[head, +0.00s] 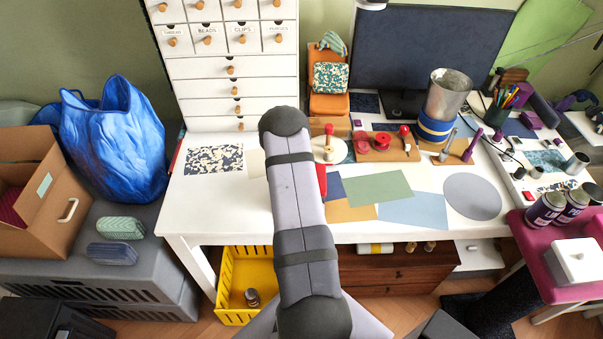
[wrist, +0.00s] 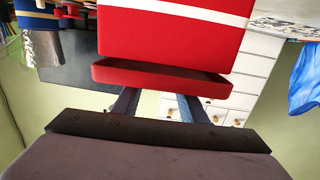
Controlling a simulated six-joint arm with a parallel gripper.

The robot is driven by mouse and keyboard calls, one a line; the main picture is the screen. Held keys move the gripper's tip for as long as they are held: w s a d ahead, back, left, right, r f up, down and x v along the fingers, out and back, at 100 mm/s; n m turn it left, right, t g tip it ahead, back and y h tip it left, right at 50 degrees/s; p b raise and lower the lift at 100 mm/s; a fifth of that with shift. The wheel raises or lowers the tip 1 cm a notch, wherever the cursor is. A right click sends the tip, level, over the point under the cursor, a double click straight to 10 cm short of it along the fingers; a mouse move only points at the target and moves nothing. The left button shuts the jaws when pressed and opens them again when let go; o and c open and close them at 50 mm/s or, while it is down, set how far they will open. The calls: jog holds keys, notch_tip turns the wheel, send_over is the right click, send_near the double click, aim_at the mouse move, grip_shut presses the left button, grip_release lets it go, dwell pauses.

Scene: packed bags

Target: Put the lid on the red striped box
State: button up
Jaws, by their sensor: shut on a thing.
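The red striped box (wrist: 172,32) is red with a white band and fills the top of the wrist view, which is upside down. In the head view only a red sliver (head: 322,180) shows beside my arm. The plain red lid (wrist: 158,80) is between the box and my gripper. Its dark inner side faces the box. My gripper (wrist: 158,100) is shut on the lid, with its blue-grey fingers partly hidden by it. I cannot tell whether lid and box touch. My arm hides the gripper and lid in the head view.
The white desk (head: 210,205) holds paper sheets (head: 380,187), a wooden tray with red pieces (head: 381,142) and a metal can (head: 449,95). White drawers (head: 232,90) and a dark monitor (head: 430,45) stand behind. The desk's left front is clear.

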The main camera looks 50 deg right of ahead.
jog(key=shift+f+b, duration=1.05)
jog(key=shift+f, duration=0.05)
dwell(0.5)
jog(key=o, duration=1.2)
notch_tip(320, 180, up, 8)
jog(key=shift+r+p, duration=0.2)
jog(key=shift+p, duration=0.8)
jog(key=shift+r+p, duration=0.85)
jog(key=shift+p, duration=0.1)
